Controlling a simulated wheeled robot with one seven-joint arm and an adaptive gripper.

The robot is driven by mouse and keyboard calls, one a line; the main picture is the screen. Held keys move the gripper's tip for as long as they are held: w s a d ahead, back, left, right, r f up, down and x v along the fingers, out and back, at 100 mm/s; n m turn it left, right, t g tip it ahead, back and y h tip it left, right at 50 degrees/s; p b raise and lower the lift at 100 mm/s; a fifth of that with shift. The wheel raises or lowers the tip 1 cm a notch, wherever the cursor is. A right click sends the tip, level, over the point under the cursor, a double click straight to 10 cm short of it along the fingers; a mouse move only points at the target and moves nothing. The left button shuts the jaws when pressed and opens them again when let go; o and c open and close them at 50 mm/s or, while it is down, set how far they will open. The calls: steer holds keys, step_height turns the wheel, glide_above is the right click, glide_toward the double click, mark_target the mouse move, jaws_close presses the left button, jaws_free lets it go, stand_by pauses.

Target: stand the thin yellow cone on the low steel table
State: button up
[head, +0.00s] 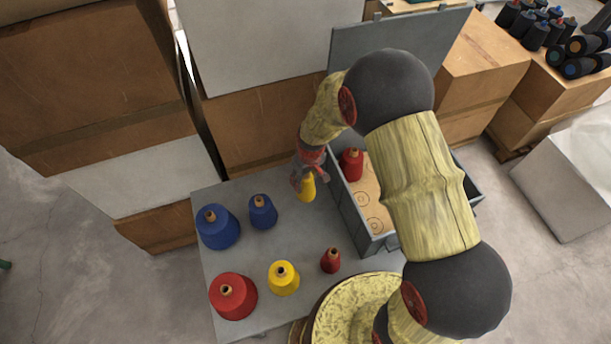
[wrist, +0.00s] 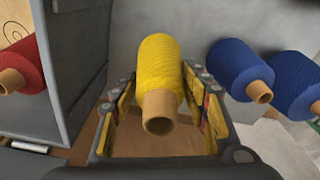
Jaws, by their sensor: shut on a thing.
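The thin yellow cone (head: 307,189) is in my gripper (head: 308,175), over the back of the low steel table (head: 240,184) beside the grey box. In the wrist view, the cone (wrist: 158,62) sits between the two fingers of my gripper (wrist: 160,85), its brown tube end toward the camera. The gripper is shut on it. The cone looks roughly upright; whether its base touches the table cannot be told. A wider yellow cone (head: 284,279) stands at the table's front.
On the table stand two blue cones (head: 217,227) (head: 263,212), a large red cone (head: 232,297) and a small red cone (head: 330,261). The open grey box (head: 352,218) at right holds a red cone (head: 351,164). The table's middle is clear. Cartons (head: 265,125) stand behind.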

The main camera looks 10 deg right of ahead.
mark_target(308, 178)
steer(key=shift+f+b, duration=2.45)
steer(key=shift+f, duration=1.4)
steer(key=shift+f, duration=0.35)
steer(key=o, duration=1.4)
steer(key=r, duration=0.4)
steer(key=s+r, duration=0.1)
steer(key=r, duration=0.7)
steer(key=shift+s+d, duration=0.15)
steer(key=shift+d, duration=0.25)
steer(key=shift+f, duration=0.1)
